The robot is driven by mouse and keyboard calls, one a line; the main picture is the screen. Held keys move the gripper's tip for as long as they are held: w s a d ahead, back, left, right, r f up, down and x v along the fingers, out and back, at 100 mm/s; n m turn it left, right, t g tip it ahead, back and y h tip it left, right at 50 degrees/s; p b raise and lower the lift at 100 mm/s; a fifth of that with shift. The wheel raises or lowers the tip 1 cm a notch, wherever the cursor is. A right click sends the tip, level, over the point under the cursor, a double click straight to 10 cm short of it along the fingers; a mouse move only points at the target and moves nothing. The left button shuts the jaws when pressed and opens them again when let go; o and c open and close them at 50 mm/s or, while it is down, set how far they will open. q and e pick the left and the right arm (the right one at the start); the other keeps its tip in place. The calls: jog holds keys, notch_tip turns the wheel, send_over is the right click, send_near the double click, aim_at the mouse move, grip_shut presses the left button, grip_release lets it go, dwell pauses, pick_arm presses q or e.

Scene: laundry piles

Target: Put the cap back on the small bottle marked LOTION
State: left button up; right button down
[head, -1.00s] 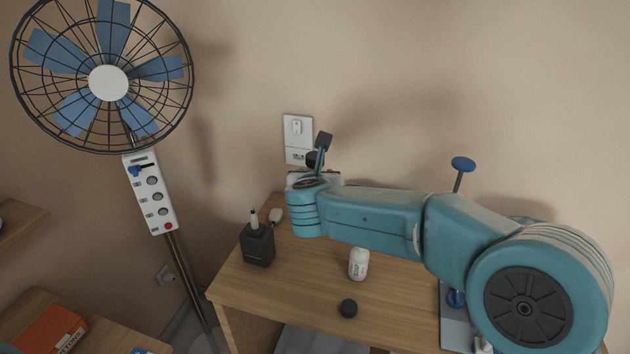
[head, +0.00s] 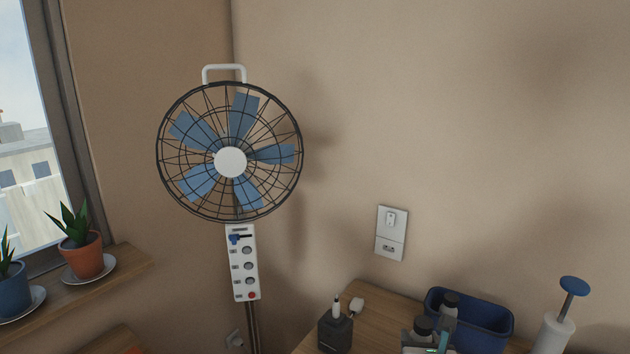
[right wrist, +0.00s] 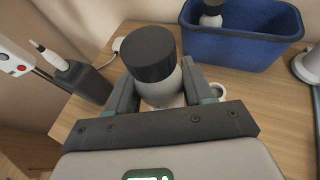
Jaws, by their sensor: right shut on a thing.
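My right gripper (right wrist: 158,95) is shut on a white bottle (right wrist: 166,92) with a wide dark cap (right wrist: 148,52) on its top. The cap faces the right wrist camera and no label shows. In the head view only the top of the right gripper (head: 431,342) and the dark cap (head: 423,325) between its fingers show at the bottom edge. I cannot read whether this bottle is marked LOTION. The table in front of the gripper is out of the head view. My left gripper is not in view.
A blue bin (head: 490,322) stands behind the gripper with another dark-capped bottle (right wrist: 211,12) in it. A dark holder (head: 335,333) and a white plug (head: 356,305) are to the left.

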jog(key=s+a+f+n+y, duration=0.1)
jog(key=s+a+f+y, duration=0.1)
jog(key=s+f, duration=0.2)
jog(key=shift+s+f+n, duration=0.2)
jog(key=shift+s+n, duration=0.15)
jog(key=shift+n, duration=0.05)
jog(key=s+a+r, duration=0.1)
jog(key=a+r, duration=0.1)
jog(key=a, duration=0.7)
jog(key=s+a+r, duration=0.2)
jog(key=a+r, duration=0.1)
jog(key=a, duration=0.7)
jog(key=shift+s+a, duration=0.2)
jog(key=shift+a, duration=0.05)
